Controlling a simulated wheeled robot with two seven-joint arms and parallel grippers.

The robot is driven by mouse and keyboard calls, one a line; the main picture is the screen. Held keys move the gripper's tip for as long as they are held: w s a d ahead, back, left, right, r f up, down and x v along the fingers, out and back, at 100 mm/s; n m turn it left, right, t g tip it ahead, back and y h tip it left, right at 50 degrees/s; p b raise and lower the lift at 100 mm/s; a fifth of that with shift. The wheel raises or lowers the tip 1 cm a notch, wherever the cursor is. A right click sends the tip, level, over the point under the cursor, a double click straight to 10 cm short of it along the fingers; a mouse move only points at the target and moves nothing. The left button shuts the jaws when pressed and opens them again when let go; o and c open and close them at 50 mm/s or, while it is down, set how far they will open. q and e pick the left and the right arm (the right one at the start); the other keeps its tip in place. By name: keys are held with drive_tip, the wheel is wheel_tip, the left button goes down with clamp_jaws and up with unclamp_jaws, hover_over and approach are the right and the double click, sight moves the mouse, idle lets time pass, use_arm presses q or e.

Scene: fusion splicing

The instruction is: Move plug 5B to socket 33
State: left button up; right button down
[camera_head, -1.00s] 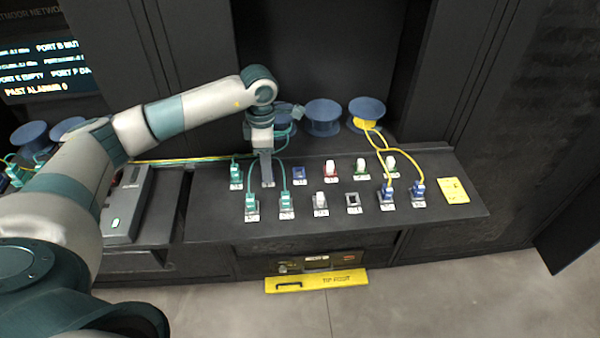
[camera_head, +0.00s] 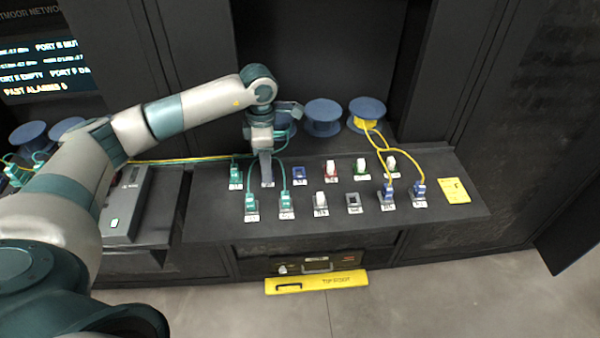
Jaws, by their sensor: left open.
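My left gripper (camera_head: 266,168) points down over the back row of sockets, at the second place from the left. It is open; its fingers look like one narrow grey shape from here and hide the socket behind them. Teal plugs with teal cables stand around it: one at back left (camera_head: 235,172), one at front left (camera_head: 251,202) and one to its front right (camera_head: 285,199). Two blue plugs with yellow cables stand at right, one here (camera_head: 388,191) and one here (camera_head: 419,188). The labels are too small to read, so I cannot tell which is plug 5B or socket 33. My right gripper is out of view.
An empty blue socket (camera_head: 299,174) and an empty grey socket (camera_head: 353,203) stand on the dark bench (camera_head: 450,215). Several white-capped sockets stand between. Blue spools (camera_head: 323,117) line the back. A grey splicer (camera_head: 125,205) is at left, a yellow card (camera_head: 453,190) at right.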

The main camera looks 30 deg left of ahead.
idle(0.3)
use_arm(q)
clamp_jaws()
drive_tip(key=shift+r, duration=0.25)
drive_tip(key=shift+r+p, duration=0.7)
drive_tip(key=shift+r, duration=0.8)
drive_tip(key=shift+r+p, duration=0.5)
drive_tip(key=shift+r, duration=0.7)
